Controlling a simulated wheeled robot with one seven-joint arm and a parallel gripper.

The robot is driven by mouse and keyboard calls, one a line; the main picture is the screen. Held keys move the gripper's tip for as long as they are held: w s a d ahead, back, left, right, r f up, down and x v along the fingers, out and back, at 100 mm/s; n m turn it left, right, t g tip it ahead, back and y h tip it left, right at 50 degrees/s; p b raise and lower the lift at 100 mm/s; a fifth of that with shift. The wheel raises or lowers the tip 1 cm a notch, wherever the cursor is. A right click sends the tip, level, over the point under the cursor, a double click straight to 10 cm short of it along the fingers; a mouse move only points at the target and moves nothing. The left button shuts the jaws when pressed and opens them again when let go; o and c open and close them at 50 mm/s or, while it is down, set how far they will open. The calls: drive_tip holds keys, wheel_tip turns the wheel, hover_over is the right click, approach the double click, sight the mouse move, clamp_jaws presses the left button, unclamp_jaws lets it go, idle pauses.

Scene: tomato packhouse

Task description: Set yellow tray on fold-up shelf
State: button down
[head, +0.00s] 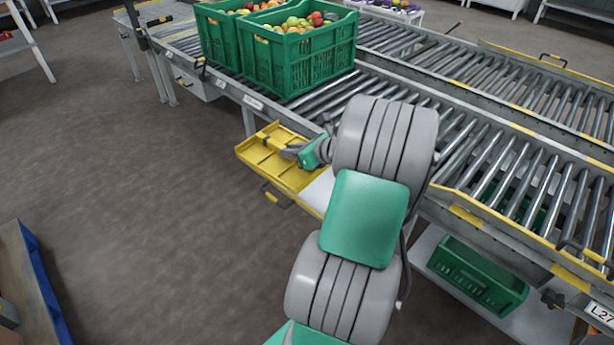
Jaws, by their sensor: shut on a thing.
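The yellow tray (262,163) is in the middle of the head view, beside the near side of the roller conveyor. My gripper (288,150) is shut on the tray near its right part; my arm hides some of that end. The fold-up shelf (321,190) shows as a pale panel with a yellow front edge, below and to the right of the tray. The tray overlaps the shelf in the picture, with its left end reaching past it. I cannot tell whether the tray touches the shelf. My arm covers the shelf's right part.
Two green crates (297,62) of tomatoes stand on the roller conveyor (480,130) at the back. An empty-looking green crate (478,274) sits on a lower ledge at right. A blue-edged thing (38,275) is at lower left.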

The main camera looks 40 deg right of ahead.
drive_tip(key=shift+m+h, duration=0.4)
drive_tip(key=s+d, duration=0.1)
drive_tip(key=d, duration=0.1)
drive_tip(key=d+f, duration=0.1)
drive_tip(key=d, duration=0.1)
drive_tip(key=s+d, duration=0.1)
drive_tip(key=d, duration=0.1)
drive_tip(key=shift+s+f+b, duration=0.2)
drive_tip(key=shift+s+b, duration=0.15)
drive_tip(key=w+d+f+b, duration=0.1)
drive_tip(key=w+f+b, duration=0.1)
drive_tip(key=w+f, duration=0.1)
drive_tip(key=w+d+f+b, duration=0.1)
drive_tip(key=w+f, duration=0.1)
drive_tip(key=w, duration=0.3)
drive_tip(key=w+d+f+b, duration=0.1)
drive_tip(key=w+f+b, duration=0.1)
drive_tip(key=w+f, duration=0.1)
drive_tip(key=shift+w+d+f+b, duration=0.25)
drive_tip(key=shift+w+f+b, duration=0.1)
drive_tip(key=shift+w, duration=0.15)
drive_tip(key=shift+w+f, duration=0.15)
drive_tip(key=shift+w, duration=0.05)
drive_tip(key=f+b, duration=0.2)
drive_tip(key=f, duration=0.2)
drive_tip(key=shift+w+d+b, duration=0.15)
drive_tip(key=shift+w+b, duration=0.2)
drive_tip(key=shift+b, duration=0.05)
drive_tip(key=shift+r, duration=0.2)
